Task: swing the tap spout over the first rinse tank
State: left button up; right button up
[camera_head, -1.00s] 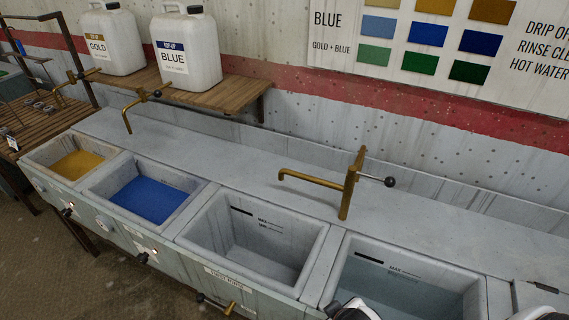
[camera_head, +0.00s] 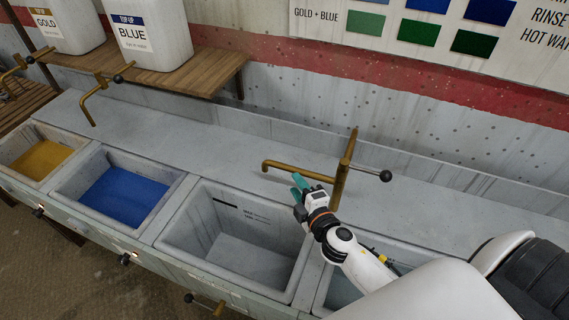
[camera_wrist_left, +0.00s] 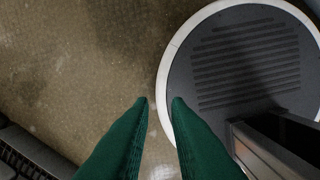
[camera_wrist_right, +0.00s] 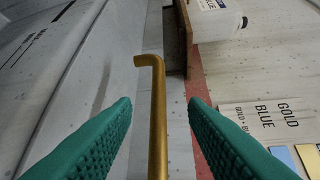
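The brass tap (camera_head: 342,172) stands on the back ledge, with a lever ending in a black ball at right. Its spout (camera_head: 285,167) points left, its bent tip over the ledge behind the grey first rinse tank (camera_head: 197,250). My right gripper (camera_head: 299,186) is beside the spout, its green fingers open. In the right wrist view the spout (camera_wrist_right: 157,95) runs lengthwise in the gap between the fingers (camera_wrist_right: 160,102); I cannot tell whether they touch it. My left gripper (camera_wrist_left: 159,101) is open and empty above the floor, out of the head view.
Gold (camera_head: 40,157) and blue (camera_head: 124,195) tanks lie to the left. Another tank (camera_head: 322,290) at right is mostly hidden by my right arm. A second brass tap (camera_head: 95,90) and a wooden shelf (camera_head: 215,75) with jugs are at back left.

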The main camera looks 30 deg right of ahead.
aim_at(287, 170)
jog(key=w, duration=0.4)
jog(key=shift+w+d+f, duration=0.15)
jog(key=shift+w+f, duration=0.05)
jog(key=shift+f, duration=0.15)
jog(key=w, duration=0.3)
jog(key=shift+w+d+f+p, duration=0.15)
jog(key=shift+w+f+p, duration=0.2)
jog(key=shift+w, duration=0.45)
pick_arm(q)
jog(key=shift+w+r, duration=0.5)
jog(key=shift+w, duration=0.15)
pick_arm(e)
jog(key=shift+w+f, duration=0.1)
pick_arm(q)
jog(key=shift+s+d, duration=0.1)
jog(key=shift+s, duration=0.05)
jog(key=shift+s, duration=0.25)
pick_arm(e)
grip_shut()
